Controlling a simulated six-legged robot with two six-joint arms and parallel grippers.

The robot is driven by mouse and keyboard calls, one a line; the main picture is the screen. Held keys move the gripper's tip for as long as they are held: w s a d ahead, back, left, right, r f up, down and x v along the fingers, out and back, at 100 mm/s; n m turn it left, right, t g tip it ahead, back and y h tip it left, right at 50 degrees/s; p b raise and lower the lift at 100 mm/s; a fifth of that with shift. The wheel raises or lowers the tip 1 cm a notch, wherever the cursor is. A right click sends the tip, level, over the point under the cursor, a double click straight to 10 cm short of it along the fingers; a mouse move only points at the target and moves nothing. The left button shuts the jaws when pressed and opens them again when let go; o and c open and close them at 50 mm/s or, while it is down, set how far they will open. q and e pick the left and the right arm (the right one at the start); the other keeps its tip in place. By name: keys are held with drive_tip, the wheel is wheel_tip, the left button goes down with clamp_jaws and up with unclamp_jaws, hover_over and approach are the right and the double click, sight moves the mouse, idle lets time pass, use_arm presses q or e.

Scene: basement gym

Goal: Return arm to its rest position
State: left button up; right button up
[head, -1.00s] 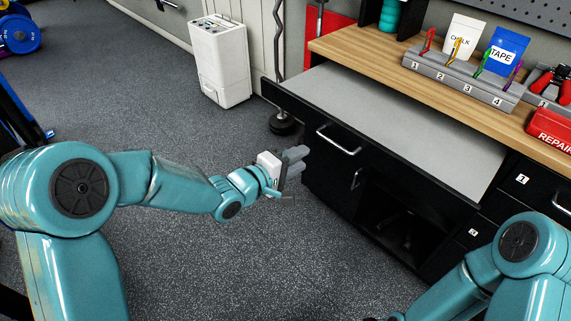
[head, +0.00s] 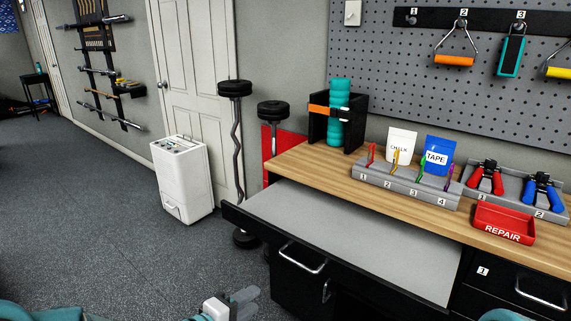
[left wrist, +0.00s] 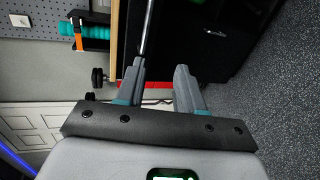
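My left gripper (head: 246,296) shows at the bottom of the head view, in front of the workbench and low over the floor. In the left wrist view its two grey fingers (left wrist: 162,78) stand apart with nothing between them. Little of the left arm shows. Of my right arm only a small teal part (head: 503,315) shows at the bottom edge, and its gripper is out of the picture.
A grey pull-out surface (head: 345,240) juts from the wooden workbench (head: 300,165) beside the left gripper. A black cabinet front with a handle (head: 302,258) is below it. A white appliance (head: 183,180) stands at the door. The floor (head: 110,225) at left is open.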

use_arm(q)
drive_tip(key=s+a+f+m+g+y+p, duration=0.1)
drive_tip(key=s+f+m+g+y+p, duration=0.1)
drive_tip(key=s+f+g, duration=0.4)
drive_tip(key=s+a+f+m+g+y+p, duration=0.1)
drive_tip(key=s+f+m+g+p, duration=0.3)
drive_tip(key=s+f, duration=0.9)
drive_tip(key=s+m+g+y, duration=0.1)
drive_tip(key=s+m, duration=0.2)
drive_tip(key=s, duration=0.3)
drive_tip(key=shift+s+g+y, duration=0.35)
drive_tip(key=shift+g+y, duration=0.05)
use_arm(e)
wheel_tip(320, 180, up, 8)
drive_tip(key=shift+r, duration=0.15)
use_arm(q)
drive_tip(key=shift+f, duration=0.15)
drive_tip(key=shift+d, duration=0.15)
use_arm(e)
drive_tip(key=shift+d, duration=0.2)
